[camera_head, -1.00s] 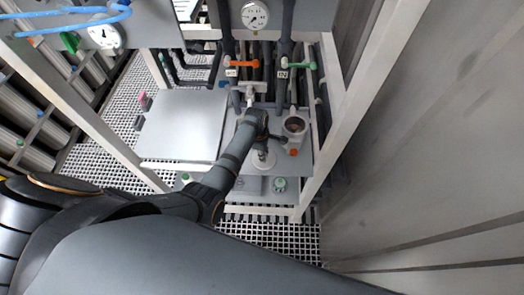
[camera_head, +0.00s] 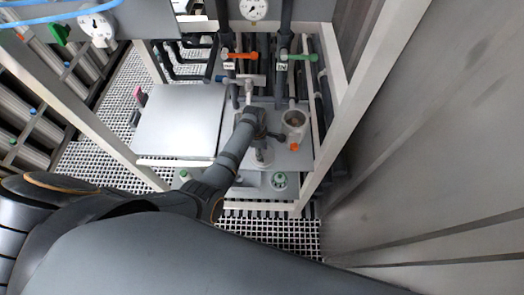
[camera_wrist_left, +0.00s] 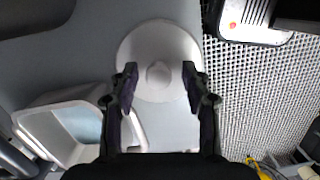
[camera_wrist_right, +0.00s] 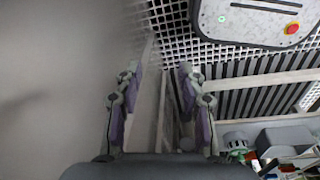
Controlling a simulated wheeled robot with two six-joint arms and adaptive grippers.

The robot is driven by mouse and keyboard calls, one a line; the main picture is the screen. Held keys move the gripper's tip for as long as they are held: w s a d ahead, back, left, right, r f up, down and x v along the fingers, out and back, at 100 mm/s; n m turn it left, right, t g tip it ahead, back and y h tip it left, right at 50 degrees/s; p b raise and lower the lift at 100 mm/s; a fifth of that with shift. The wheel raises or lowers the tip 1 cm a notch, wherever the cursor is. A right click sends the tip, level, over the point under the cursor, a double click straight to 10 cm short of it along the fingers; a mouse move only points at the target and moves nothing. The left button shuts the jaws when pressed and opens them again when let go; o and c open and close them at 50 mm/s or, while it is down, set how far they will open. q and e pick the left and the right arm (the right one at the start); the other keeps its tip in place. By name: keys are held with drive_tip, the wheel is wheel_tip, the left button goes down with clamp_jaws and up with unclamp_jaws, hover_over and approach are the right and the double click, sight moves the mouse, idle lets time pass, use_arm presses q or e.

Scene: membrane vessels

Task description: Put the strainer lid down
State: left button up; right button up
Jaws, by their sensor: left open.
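The strainer lid (camera_wrist_left: 158,38) is a white round disc with a small central knob. In the left wrist view it lies on a grey surface. In the head view the lid (camera_head: 262,158) is partly hidden by my left arm. My left gripper (camera_wrist_left: 159,80) is open, its fingers apart on either side of the knob; I cannot tell if they touch the lid. My right gripper (camera_wrist_right: 158,75) is open and empty.
A flat grey panel (camera_head: 180,120) lies left of the lid. Pipes with an orange valve handle (camera_head: 243,56) and a green one (camera_head: 300,57) stand behind. A white frame post (camera_head: 375,75) and a large grey wall (camera_head: 440,150) bound the right side.

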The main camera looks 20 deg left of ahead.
use_arm(q)
drive_tip(key=shift+w+r, duration=0.1)
drive_tip(key=shift+r, duration=0.1)
wheel_tip(320, 180, up, 12)
drive_tip(key=a, duration=0.1)
drive_tip(key=shift+a, duration=0.2)
use_arm(e)
drive_tip(key=shift+s+d+f, duration=0.1)
drive_tip(key=shift+s+f, duration=0.05)
drive_tip(key=shift+s, duration=0.25)
drive_tip(key=shift+s+d+f, duration=0.1)
drive_tip(key=shift+s+f, duration=0.05)
drive_tip(key=shift+s, duration=0.25)
use_arm(q)
drive_tip(key=shift+r, duration=0.1)
